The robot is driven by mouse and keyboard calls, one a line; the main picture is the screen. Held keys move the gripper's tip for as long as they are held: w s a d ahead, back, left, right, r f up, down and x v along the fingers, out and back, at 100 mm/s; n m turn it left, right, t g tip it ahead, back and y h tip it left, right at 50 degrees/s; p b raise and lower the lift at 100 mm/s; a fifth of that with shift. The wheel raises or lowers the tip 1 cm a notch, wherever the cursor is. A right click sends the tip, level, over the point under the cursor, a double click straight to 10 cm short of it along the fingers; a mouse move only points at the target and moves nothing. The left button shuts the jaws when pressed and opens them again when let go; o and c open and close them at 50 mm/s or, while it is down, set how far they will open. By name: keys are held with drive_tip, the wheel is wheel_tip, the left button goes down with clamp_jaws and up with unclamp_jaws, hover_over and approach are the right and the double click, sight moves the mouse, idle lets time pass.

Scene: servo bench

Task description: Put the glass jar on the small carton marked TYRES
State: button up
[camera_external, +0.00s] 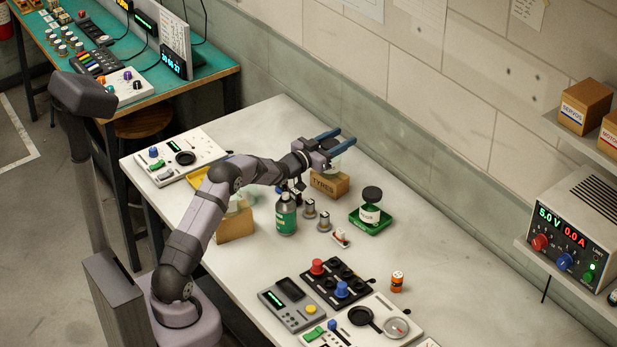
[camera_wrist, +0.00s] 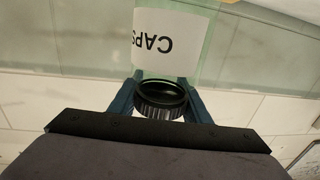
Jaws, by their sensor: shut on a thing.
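My gripper (camera_external: 337,138) is above the small carton marked TYRES (camera_external: 329,187), near the wall side of the bench. In the wrist view my gripper (camera_wrist: 160,100) is shut on the black lid of the glass jar (camera_wrist: 208,45). The jar is clear greenish glass with a white CAPS label, upside down in that view.
A second black-lidded jar (camera_external: 370,213) stands in a green tray (camera_external: 372,227) right of the carton. A green bottle (camera_external: 286,217) and small metal parts (camera_external: 310,208) stand in front. Another carton (camera_external: 235,226) is at left. The bench's right far side is clear.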

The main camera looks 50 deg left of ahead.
sight(323, 147)
drive_tip(key=o, duration=1.5)
drive_tip(key=shift+f, duration=0.1)
drive_tip(key=shift+c, duration=0.2)
drive_tip(key=shift+s, duration=0.65)
drive_tip(key=s, duration=0.1)
drive_tip(key=s+b, duration=0.1)
drive_tip(key=s, duration=0.2)
drive_tip(key=shift+d+b, duration=0.25)
drive_tip(key=shift+b, duration=0.05)
wheel_tip(323, 147, up, 6)
drive_tip(key=shift+w+b, duration=0.15)
drive_tip(key=shift+b, duration=0.15)
drive_tip(key=shift+r, duration=0.65)
